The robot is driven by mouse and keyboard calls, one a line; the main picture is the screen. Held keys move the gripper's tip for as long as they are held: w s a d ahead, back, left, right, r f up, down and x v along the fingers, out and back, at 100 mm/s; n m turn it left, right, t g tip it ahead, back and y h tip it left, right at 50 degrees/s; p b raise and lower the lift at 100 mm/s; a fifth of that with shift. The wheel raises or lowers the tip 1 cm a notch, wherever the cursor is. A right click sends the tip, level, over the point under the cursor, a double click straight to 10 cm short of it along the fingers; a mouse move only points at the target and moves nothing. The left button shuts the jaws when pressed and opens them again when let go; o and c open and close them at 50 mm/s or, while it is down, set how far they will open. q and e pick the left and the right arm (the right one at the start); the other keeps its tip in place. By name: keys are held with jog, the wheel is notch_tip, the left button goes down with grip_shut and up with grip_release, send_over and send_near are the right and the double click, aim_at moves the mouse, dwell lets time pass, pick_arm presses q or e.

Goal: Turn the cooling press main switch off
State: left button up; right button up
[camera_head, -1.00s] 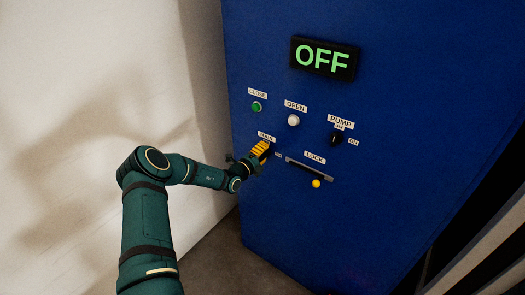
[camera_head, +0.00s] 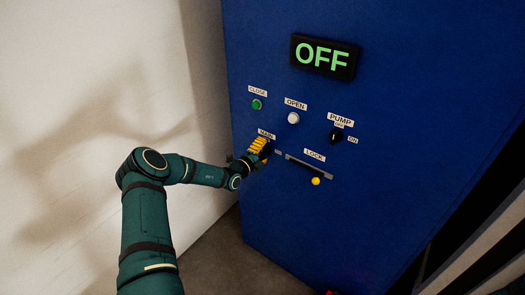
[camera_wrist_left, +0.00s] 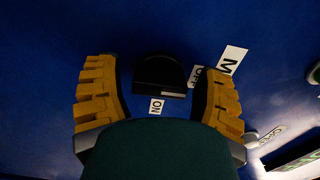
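The main switch is a black knob (camera_wrist_left: 158,72) on the blue cabinet front, seen in the left wrist view. An ON label (camera_wrist_left: 156,106) is beside it, and a partly hidden OFF label (camera_wrist_left: 196,76) is near the right finger. A pale mark shows on the knob's lower right edge. My left gripper (camera_wrist_left: 160,80) is open, its yellow fingers on either side of the knob with gaps showing. In the head view my left gripper (camera_head: 259,148) is at the MAIN label (camera_head: 266,134) and mostly hides the switch. My right gripper is not in view.
The display (camera_head: 324,57) reads OFF in green. A green CLOSE button (camera_head: 256,104), a white OPEN button (camera_head: 293,118), the PUMP knob (camera_head: 336,137) and the LOCK slot with its yellow knob (camera_head: 315,181) are nearby. A pale wall (camera_head: 90,70) stands left.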

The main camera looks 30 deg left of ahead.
pick_arm(q)
jog(key=shift+o, duration=0.2)
jog(key=s, duration=1.2)
jog(key=shift+a, duration=0.45)
jog(key=s+d+f+m+g+h, duration=0.2)
jog(key=s+d+m+g+h, duration=0.15)
jog(key=d+m, duration=0.4)
jog(key=s+d+f+m+g+h, duration=0.25)
jog(key=d+m+g, duration=0.2)
jog(key=d, duration=0.55)
jog(key=s+d+f+m+g+h, duration=0.2)
jog(key=d+m+g+h, duration=0.1)
jog(key=d+m, duration=0.5)
jog(key=s+d+f+m+g+y, duration=0.1)
jog(key=s+m, duration=0.4)
jog(key=m, duration=0.5)
jog(key=s+d+f+m+g+y, duration=0.1)
jog(key=s+d+m, duration=0.4)
jog(key=m, duration=0.6)
jog(key=s+d+f+m+g+y, duration=0.1)
jog(key=s+d+m+g+y, duration=0.2)
jog(key=m, duration=0.7)
jog(key=s+y, duration=0.1)
jog(key=s, duration=0.1)
jog(key=shift+s+f+m, duration=0.3)
jog(key=shift+s+f, duration=0.05)
jog(key=shift+s, duration=0.05)
